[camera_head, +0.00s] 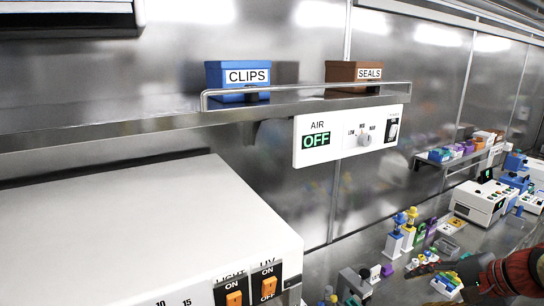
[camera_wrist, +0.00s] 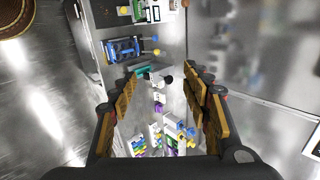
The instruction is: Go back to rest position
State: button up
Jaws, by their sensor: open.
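My gripper (camera_wrist: 163,82) is open in the wrist view, with its two tan-padded fingers apart and nothing between them. Below and beyond the fingers lies the steel bench with small lab items. In the head view my red arm enters at the lower right, and the dark gripper (camera_head: 438,269) is low over the bench among small coloured items. Its fingertips are too small there to make out clearly.
A white box with LIGHT and UV switches (camera_head: 150,225) fills the lower left. A shelf holds a blue CLIPS box (camera_head: 238,78) and a brown SEALS box (camera_head: 352,75), above an AIR OFF panel (camera_head: 350,134). White machines (camera_head: 478,200) stand at right. Bare floor (camera_wrist: 40,95) shows left of the bench.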

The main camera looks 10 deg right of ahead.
jog(key=s+a+f+n+h+b, duration=0.1)
jog(key=s+a+f+n+b, duration=0.1)
jog(key=a, duration=0.6)
jog(key=s+a+f+n+g+h+b, duration=0.1)
jog(key=s+a+f+n+b, duration=0.2)
jog(key=s+a+f+n, duration=0.2)
jog(key=s+a+f+n+g+h+b, duration=0.1)
jog(key=s+a+f+n+b, duration=0.2)
jog(key=a+n, duration=0.4)
jog(key=s+a+f, duration=0.1)
jog(key=a+f, duration=0.1)
jog(key=a, duration=0.2)
jog(key=shift+s+a+f+n, duration=0.15)
jog(key=shift+f+n, duration=0.15)
jog(key=shift+c, duration=0.2)
dwell(1.6)
